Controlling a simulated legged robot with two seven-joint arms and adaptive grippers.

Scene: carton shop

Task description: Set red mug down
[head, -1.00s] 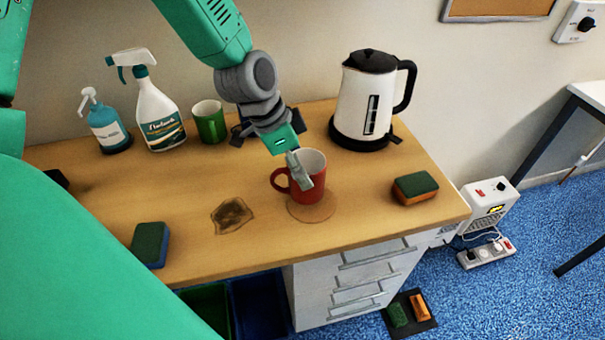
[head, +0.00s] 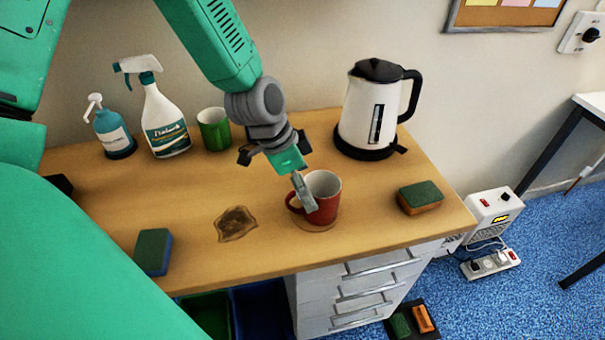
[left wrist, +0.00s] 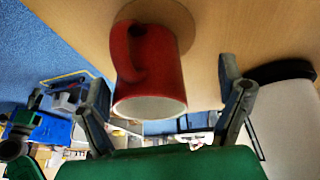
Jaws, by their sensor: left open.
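The red mug (head: 325,208) stands upright on a round tan coaster (head: 316,227) near the front edge of the wooden counter, its handle toward the left. My left gripper (head: 304,192) is at the mug, with one grey finger in front of its near side. In the left wrist view the mug (left wrist: 152,75) lies between the spread fingers of the gripper (left wrist: 163,92), with gaps on both sides. The coaster (left wrist: 181,22) shows under its base there. The far finger is mostly hidden in the head view. My right gripper is not in view.
A white kettle (head: 369,112) stands behind right, a green-orange sponge (head: 420,197) at right. A green mug (head: 214,130), spray bottle (head: 165,122) and soap bottle (head: 112,132) stand behind left. A brown stain (head: 236,224) and another sponge (head: 153,251) lie left on the counter (head: 190,203).

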